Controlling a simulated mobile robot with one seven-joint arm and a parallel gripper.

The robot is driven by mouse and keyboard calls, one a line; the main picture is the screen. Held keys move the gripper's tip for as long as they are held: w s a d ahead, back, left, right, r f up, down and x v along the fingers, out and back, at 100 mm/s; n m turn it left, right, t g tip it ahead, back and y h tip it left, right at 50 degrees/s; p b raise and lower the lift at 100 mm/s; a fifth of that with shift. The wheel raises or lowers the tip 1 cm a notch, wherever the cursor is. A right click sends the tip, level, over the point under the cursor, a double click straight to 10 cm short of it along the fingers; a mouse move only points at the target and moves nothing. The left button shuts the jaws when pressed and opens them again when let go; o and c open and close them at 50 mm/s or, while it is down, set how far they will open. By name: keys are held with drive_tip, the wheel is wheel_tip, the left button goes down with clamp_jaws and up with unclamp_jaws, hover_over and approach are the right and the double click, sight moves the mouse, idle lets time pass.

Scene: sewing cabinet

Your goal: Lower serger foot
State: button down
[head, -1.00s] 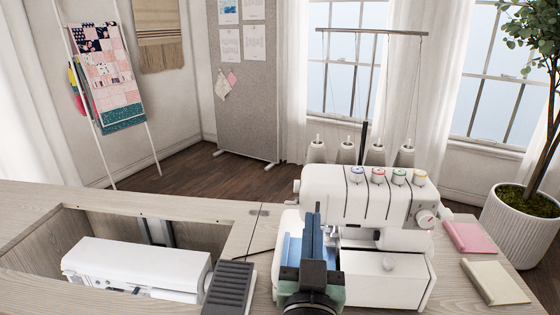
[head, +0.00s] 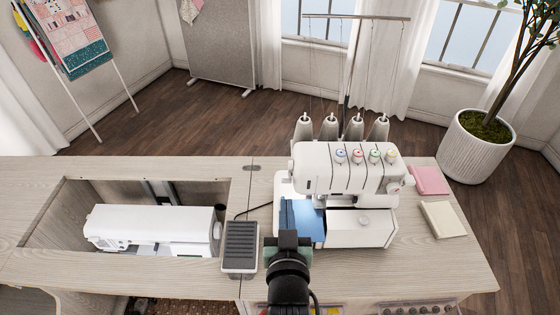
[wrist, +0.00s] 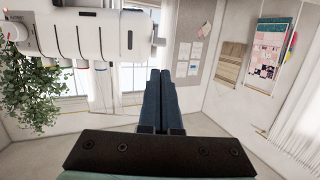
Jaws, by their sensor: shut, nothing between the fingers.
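The white serger (head: 345,168) stands on the table right of centre in the head view, with coloured dials on its top. Its presser foot area, under the head at the left, is too small and partly hidden to make out the foot or its lever. A blue piece (head: 310,222) lies on the serger's left work surface. My gripper (head: 288,203) is in front of the serger's left side, its dark blue fingers together and empty. The wrist view shows the shut fingers (wrist: 166,72) and the serger upside down at upper left; the fingers appear apart from it.
A dark ribbed pedal (head: 240,246) sits left of my gripper. A white sewing machine (head: 150,228) sits in the table recess. Thread cones (head: 354,128) stand behind the serger.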

sight(286, 182)
drive_tip(key=shift+s+f, duration=0.1)
idle(0.4)
drive_tip(key=w, duration=0.3)
drive_tip(key=w+f, duration=0.1)
drive_tip(key=w, duration=0.5)
drive_tip(key=shift+w+f, duration=0.3)
drive_tip(key=shift+f, duration=0.05)
drive_tip(key=shift+w, duration=0.1)
drive_tip(key=shift+f+b, duration=0.2)
drive_tip(key=shift+b, duration=0.1)
drive_tip(key=shift+f+b, duration=0.1)
drive_tip(key=shift+b, duration=0.3)
drive_tip(key=shift+f+b, duration=0.1)
drive_tip(key=shift+b, duration=0.95)
